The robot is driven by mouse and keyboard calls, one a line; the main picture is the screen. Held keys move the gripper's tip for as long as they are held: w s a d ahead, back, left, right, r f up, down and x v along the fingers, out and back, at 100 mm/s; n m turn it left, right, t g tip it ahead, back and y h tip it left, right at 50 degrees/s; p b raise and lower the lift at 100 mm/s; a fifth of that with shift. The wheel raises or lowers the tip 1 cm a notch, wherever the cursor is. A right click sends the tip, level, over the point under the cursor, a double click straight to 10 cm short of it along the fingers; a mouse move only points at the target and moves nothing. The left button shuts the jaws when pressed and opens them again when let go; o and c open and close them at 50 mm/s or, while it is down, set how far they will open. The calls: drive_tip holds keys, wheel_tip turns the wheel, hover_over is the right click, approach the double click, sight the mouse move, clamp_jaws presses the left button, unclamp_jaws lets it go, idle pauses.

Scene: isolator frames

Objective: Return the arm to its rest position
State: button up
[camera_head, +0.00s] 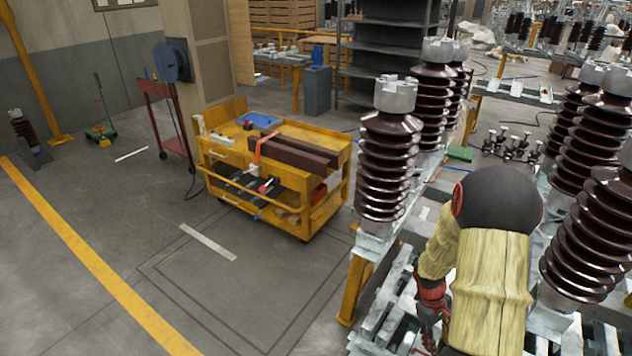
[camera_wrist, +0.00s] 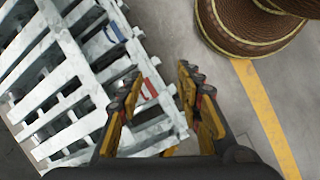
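My arm (camera_head: 490,285), in a straw-coloured cover with a black rounded joint, is bent at the lower right of the head view, in front of the isolator frames. My gripper (camera_wrist: 160,88) shows in the wrist view with its two yellow and black fingers apart. Nothing is held between them. It hangs over the edge of a pale metal slatted frame (camera_wrist: 62,72) and grey floor; the height cannot be told. In the head view the fingertips cannot be made out clearly.
Brown ribbed isolators (camera_head: 385,165) on metal frames stand close around my arm. A yellow cart (camera_head: 325,205) with dark beams stands left of them. The wrist view shows a large brown ribbed object (camera_wrist: 240,28) at upper right.

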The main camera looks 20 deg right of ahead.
drive_tip(key=s+a+r+t+p, duration=0.1)
drive_tip(key=s+a+r+t, duration=0.1)
drive_tip(key=a+r, duration=0.8)
drive_tip(key=s+a+r+m+t+y+p, duration=0.1)
drive_tip(key=s+a+r+t, duration=0.2)
drive_tip(key=a+r, duration=0.7)
drive_tip(key=s+a+r+m+t+y+p, duration=0.1)
drive_tip(key=s+a+r+t, duration=0.2)
drive_tip(key=a+r, duration=0.7)
wheel_tip(320, 180, up, 10)
drive_tip(key=shift+f+t, duration=0.1)
drive_tip(key=shift+t, duration=0.2)
drive_tip(key=shift+s+d, duration=0.1)
drive_tip(key=shift+s, duration=0.05)
drive_tip(key=shift+c, duration=0.8)
